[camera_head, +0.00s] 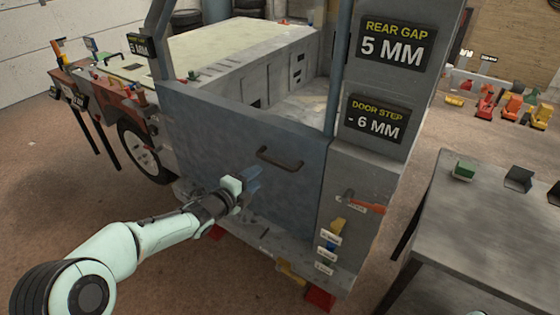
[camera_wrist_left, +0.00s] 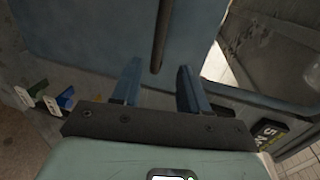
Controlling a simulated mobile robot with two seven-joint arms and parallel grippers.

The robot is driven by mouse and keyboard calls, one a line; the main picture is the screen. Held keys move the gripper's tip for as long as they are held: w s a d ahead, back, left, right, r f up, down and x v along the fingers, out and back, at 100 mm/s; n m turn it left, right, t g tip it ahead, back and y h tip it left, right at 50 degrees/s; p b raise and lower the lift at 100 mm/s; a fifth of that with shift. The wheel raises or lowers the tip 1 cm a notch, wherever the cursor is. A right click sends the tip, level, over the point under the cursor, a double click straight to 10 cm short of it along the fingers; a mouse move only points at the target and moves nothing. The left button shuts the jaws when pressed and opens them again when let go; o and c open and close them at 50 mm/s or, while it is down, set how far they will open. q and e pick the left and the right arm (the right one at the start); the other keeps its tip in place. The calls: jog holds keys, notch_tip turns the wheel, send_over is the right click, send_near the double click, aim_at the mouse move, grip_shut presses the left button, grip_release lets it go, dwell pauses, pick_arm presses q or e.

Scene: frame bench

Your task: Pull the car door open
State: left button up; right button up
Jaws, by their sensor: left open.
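The car door is a blue-grey panel (camera_head: 225,135) set in the grey bench frame and looks closed. A dark bar handle (camera_head: 280,158) is fixed high on its right half. In the left wrist view the handle (camera_wrist_left: 161,35) lies ahead, running up the picture between the lines of the two fingers. My left gripper (camera_head: 252,180) is open and empty, in front of the door, below and left of the handle. Its two blue fingers (camera_wrist_left: 159,85) are apart and do not hold the handle. My right gripper is not in view.
A dark table (camera_head: 480,240) stands at the right. Brown floor is open at the lower left.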

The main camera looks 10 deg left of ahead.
aim_at(274, 164)
pick_arm(q)
jog(key=p+x, duration=0.3)
jog(key=x, duration=0.8)
jog(key=shift+d+r, duration=0.1)
jog(key=shift+w+d+f, duration=0.15)
jog(key=shift+w+f, duration=0.05)
jog(key=shift+w, duration=0.3)
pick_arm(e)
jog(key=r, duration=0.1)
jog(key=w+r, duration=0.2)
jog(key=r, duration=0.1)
pick_arm(q)
jog(key=shift+s, duration=0.1)
grip_shut()
